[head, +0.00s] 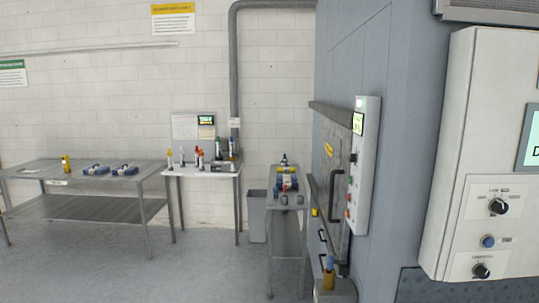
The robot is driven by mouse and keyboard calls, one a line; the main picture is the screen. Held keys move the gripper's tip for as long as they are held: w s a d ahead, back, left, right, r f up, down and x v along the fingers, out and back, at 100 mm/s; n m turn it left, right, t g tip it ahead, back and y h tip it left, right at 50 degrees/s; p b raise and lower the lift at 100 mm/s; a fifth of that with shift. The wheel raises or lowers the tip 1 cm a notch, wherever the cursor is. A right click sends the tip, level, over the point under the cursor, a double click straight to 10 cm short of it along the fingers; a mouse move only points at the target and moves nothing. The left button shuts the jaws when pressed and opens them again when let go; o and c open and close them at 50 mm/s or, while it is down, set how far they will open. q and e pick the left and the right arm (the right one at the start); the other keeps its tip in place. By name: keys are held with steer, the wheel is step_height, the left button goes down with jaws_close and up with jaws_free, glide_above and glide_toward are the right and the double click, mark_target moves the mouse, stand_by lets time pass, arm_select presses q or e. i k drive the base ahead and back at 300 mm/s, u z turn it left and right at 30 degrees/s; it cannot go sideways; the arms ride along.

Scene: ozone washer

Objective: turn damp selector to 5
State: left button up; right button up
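A white control box (461,150) fills the right side of the head view. It has two black rotary knobs on white label plates. The upper knob (498,206) has small markings around it, and the lower knob (481,271) has its own small label. The labels are too small to read, so I cannot tell which knob is the damp selector or what value either points at. A round blue button (488,241) sits between them. A screen (531,138) above is cut off by the right edge, showing a letter D. Neither of my grippers is in view.
A grey-blue machine body (395,110) stands left of the box, with a narrow panel (364,165) and a black door handle (333,195). Steel tables (85,208) with bottles and tools stand at the back left. The floor (190,270) at front left is clear.

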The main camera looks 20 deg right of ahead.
mark_target(353, 157)
steer(key=u, duration=0.15)
steer(key=i, duration=1.2)
steer(key=z, duration=0.45)
